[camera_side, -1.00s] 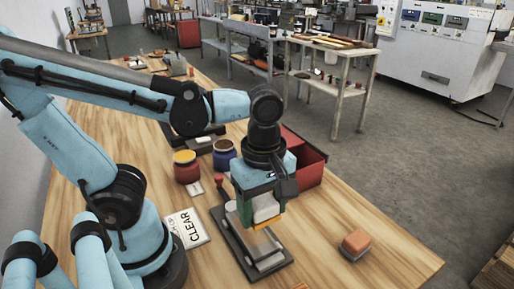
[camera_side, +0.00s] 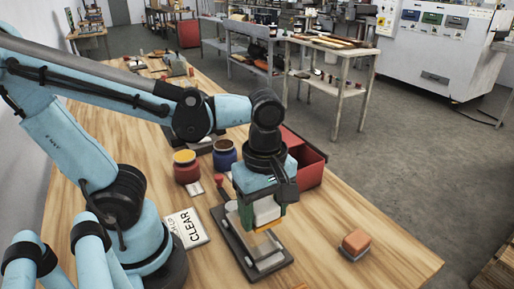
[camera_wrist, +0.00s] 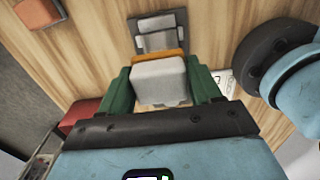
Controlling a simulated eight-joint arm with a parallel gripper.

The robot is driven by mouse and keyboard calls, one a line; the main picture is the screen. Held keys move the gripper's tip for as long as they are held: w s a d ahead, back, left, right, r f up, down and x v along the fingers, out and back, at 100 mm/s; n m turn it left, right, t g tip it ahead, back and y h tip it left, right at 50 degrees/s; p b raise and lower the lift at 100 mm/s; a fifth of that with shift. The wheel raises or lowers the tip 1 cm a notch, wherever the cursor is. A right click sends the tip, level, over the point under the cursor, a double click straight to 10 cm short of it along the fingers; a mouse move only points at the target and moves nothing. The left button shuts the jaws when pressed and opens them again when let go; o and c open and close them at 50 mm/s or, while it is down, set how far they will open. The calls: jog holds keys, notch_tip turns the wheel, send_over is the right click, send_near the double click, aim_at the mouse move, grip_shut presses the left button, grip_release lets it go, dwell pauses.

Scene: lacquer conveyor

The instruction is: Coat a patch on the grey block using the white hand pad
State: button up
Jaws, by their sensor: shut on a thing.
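My gripper (camera_side: 266,217) has green fingers and is shut on the white hand pad (camera_side: 267,209), which has an orange strip along its lower edge. The pad also fills the middle of the wrist view (camera_wrist: 158,82), between both green fingers. Below it in the side view lies the grey block (camera_side: 270,263), long and pale, on a dark base plate (camera_side: 247,268). My gripper and the pad hide the block's middle. In the wrist view part of the block (camera_wrist: 160,42) shows beyond the orange strip. I cannot tell whether the pad touches the block.
A red bin (camera_side: 310,170) stands just behind my gripper. A yellow-topped jar (camera_side: 186,168) and a blue jar (camera_side: 224,155) stand back left. A CLEAR card (camera_side: 187,228) lies left of the plate. An orange block (camera_side: 355,243) lies right, with bare table around it.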

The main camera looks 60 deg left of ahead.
send_over(263, 248)
jog(key=shift+w+a+f, duration=0.1)
jog(key=shift+f, duration=2.7)
notch_tip(263, 248, down, 2)
jog(key=shift+f, duration=0.1)
jog(key=shift+a, duration=1.15)
jog(key=shift+c, duration=0.4)
jog(key=shift+a, duration=0.35)
jog(key=shift+a+r, duration=0.35)
jog(key=shift+a, duration=0.1)
jog(key=shift+a+f, duration=0.15)
jog(key=shift+a, duration=0.95)
jog(key=shift+a+f, duration=0.1)
jog(key=shift+a, duration=2)
jog(key=shift+d+r, duration=0.15)
jog(key=shift+d, duration=1.95)
jog(key=shift+d+r, duration=0.1)
jog(key=shift+d, duration=2)
jog(key=shift+d+f, duration=0.3)
jog(key=shift+d, duration=0.1)
jog(key=shift+d+r, duration=0.1)
jog(key=shift+d, duration=0.25)
jog(key=shift+d+r, duration=0.25)
jog(key=shift+r, duration=3.65)
